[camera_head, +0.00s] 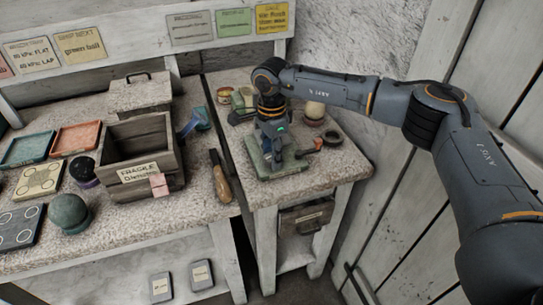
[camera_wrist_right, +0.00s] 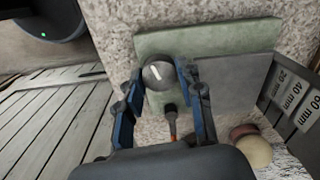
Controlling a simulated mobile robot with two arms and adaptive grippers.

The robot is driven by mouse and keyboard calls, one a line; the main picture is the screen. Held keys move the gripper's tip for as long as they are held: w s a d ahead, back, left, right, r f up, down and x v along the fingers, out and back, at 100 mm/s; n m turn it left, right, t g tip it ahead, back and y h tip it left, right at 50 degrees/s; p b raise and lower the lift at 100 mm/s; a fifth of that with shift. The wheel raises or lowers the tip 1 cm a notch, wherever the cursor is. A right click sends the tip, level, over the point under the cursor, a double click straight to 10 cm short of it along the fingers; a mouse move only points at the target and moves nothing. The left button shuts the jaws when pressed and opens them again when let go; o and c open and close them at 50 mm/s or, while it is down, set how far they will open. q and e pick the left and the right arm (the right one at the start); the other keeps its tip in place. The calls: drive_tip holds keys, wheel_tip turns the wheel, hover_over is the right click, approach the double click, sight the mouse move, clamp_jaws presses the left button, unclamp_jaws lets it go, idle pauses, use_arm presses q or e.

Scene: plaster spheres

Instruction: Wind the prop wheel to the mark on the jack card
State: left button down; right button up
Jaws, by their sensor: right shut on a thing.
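My right gripper (camera_head: 272,146) points down over a green-based stand (camera_head: 262,166) on the small right-hand table. In the right wrist view its blue fingers (camera_wrist_right: 158,80) are closed on either side of a round grey knob with a white line, which I take as the prop wheel (camera_wrist_right: 156,71). The white line lies at a slant. The green plate (camera_wrist_right: 215,35) of the stand lies behind the knob. I cannot tell which card is the jack card, and I see no mark beside the wheel. My left gripper is not in view.
A dark-handled tool (camera_wrist_right: 170,112) lies between the fingers' bases in the wrist view. An open wooden crate (camera_head: 139,150) stands on the left bench. Wall cards (camera_head: 234,22) hang behind.

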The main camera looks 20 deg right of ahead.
drive_tip(key=m+b, duration=0.1)
drive_tip(key=m, duration=0.3)
drive_tip(key=shift+m, duration=0.3)
drive_tip(key=m+b, duration=0.1)
drive_tip(key=m, duration=0.9)
drive_tip(key=shift+m+b, duration=0.4)
drive_tip(key=m, duration=0.5)
drive_tip(key=shift+m, duration=0.3)
drive_tip(key=m, duration=1)
drive_tip(key=shift+a+m, duration=0.1)
drive_tip(key=shift+m, duration=0.3)
drive_tip(key=m+p, duration=0.1)
drive_tip(key=m, duration=0.4)
drive_tip(key=shift+r, duration=0.1)
drive_tip(key=m+p, duration=0.1)
drive_tip(key=m, duration=0.4)
drive_tip(key=shift+m, duration=0.4)
drive_tip(key=m+p, duration=0.2)
drive_tip(key=p, duration=0.1)
drive_tip(key=m+p, duration=0.2)
drive_tip(key=p, duration=0.2)
drive_tip(key=shift+r, duration=0.4)
drive_tip(key=m+p, duration=0.4)
drive_tip(key=p, duration=1)
drive_tip(key=shift+f, duration=0.2)
drive_tip(key=shift+w+f+m+p, duration=0.1)
drive_tip(key=shift+f+m+p, duration=0.15)
drive_tip(key=shift+p, duration=0.45)
